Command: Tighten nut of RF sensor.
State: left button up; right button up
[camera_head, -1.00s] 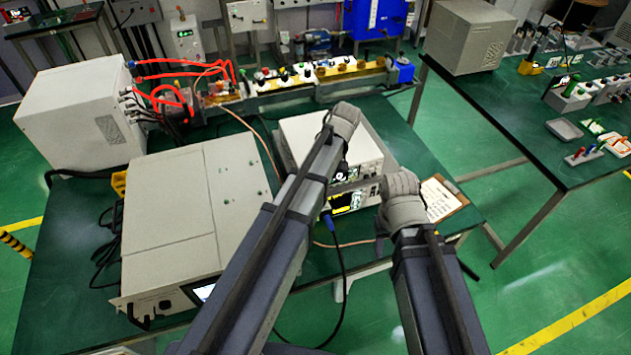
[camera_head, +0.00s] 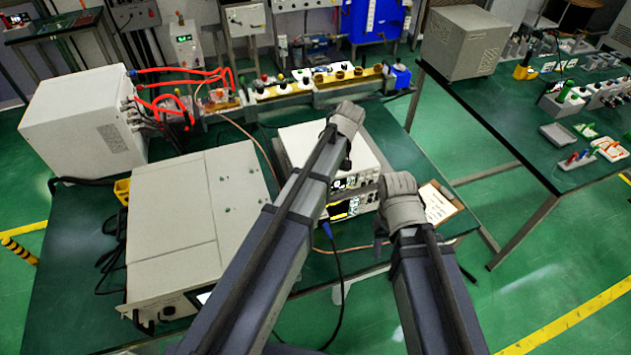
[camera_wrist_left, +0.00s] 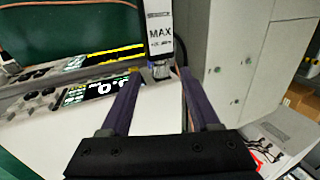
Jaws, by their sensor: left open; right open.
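The RF sensor (camera_wrist_left: 160,34) is a white and dark body marked "MAX" at the top middle of the left wrist view. Its metal nut (camera_wrist_left: 162,70) is at its lower end. My left gripper (camera_wrist_left: 158,77) is open, with its dark fingers apart on either side just below the nut; I cannot tell whether either touches it.
Lit displays show on the instrument fronts (camera_head: 345,207). A blue connector (camera_head: 327,229) with a dark cable hangs in front of them. A large grey cabinet (camera_head: 180,215) stands left. A clipboard (camera_head: 440,203) lies right on the green table (camera_head: 60,270). The front right floor is clear.

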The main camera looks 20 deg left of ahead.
pick_arm(q)
jog(key=p+v, duration=0.2)
jog(key=v, duration=0.2)
jog(key=shift+p, duration=0.3)
pick_arm(e)
notch_tip(320, 180, up, 4)
jog(key=shift+f, duration=0.1)
pick_arm(q)
jog(key=shift+f, duration=0.1)
jog(key=shift+s, duration=0.1)
pick_arm(e)
jog(key=shift+f, duration=0.1)
